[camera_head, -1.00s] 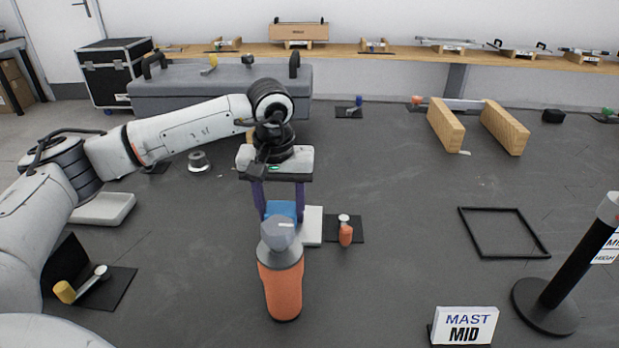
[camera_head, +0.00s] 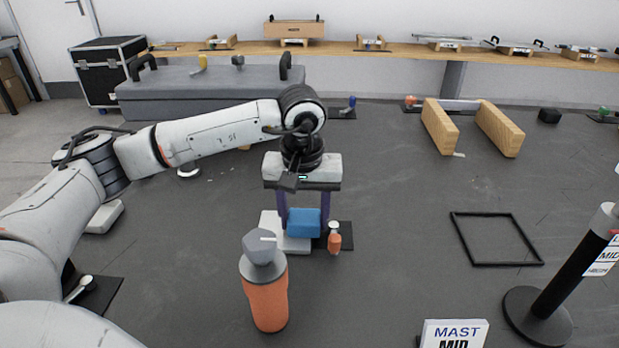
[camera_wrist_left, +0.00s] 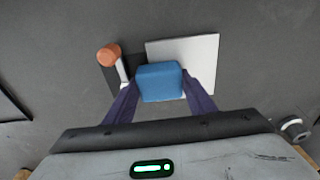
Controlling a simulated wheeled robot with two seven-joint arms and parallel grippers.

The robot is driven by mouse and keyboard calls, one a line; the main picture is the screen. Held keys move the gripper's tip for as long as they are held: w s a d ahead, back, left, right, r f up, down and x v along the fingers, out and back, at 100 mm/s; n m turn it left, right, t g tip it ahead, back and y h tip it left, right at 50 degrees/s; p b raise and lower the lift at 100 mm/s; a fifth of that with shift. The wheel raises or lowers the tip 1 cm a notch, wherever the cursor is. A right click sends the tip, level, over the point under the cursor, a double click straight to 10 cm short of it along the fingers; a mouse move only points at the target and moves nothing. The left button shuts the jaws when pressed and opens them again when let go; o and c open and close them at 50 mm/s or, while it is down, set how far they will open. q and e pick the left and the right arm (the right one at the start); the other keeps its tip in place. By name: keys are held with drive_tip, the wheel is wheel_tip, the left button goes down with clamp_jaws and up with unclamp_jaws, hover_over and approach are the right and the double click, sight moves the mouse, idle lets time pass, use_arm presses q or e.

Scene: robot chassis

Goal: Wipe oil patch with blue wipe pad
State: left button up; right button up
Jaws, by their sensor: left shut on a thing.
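The blue wipe pad (camera_head: 304,224) is between the purple fingers of my left gripper (camera_head: 303,212). The gripper is shut on it and points down. In the left wrist view the pad (camera_wrist_left: 159,82) shows as a blue block between the fingertips (camera_wrist_left: 160,90), in front of part of a flat white plate (camera_wrist_left: 200,55). In the head view the pad overlaps the right part of this plate (camera_head: 272,228). I cannot tell whether it touches the plate or hovers above it. No oil patch can be made out. My right gripper is not in view.
A large orange bottle with a grey cap (camera_head: 267,300) stands in front of the pad. A black frame (camera_head: 497,262) and black post (camera_head: 548,290) are farther right; open floor lies between.

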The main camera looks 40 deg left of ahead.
use_arm(q)
wheel_tip(320, 180, up, 2)
drive_tip(key=shift+a+r, duration=0.1)
drive_tip(key=shift+r, duration=0.15)
drive_tip(key=shift+s+r+p, duration=0.1)
drive_tip(key=shift+r+p, duration=0.2)
drive_tip(key=shift+p, duration=0.2)
wheel_tip(320, 180, up, 2)
drive_tip(key=shift+r+p, duration=0.1)
drive_tip(key=shift+p, duration=0.65)
drive_tip(key=shift+r+p, duration=0.95)
drive_tip(key=shift+r, duration=0.45)
drive_tip(key=shift+a, duration=0.1)
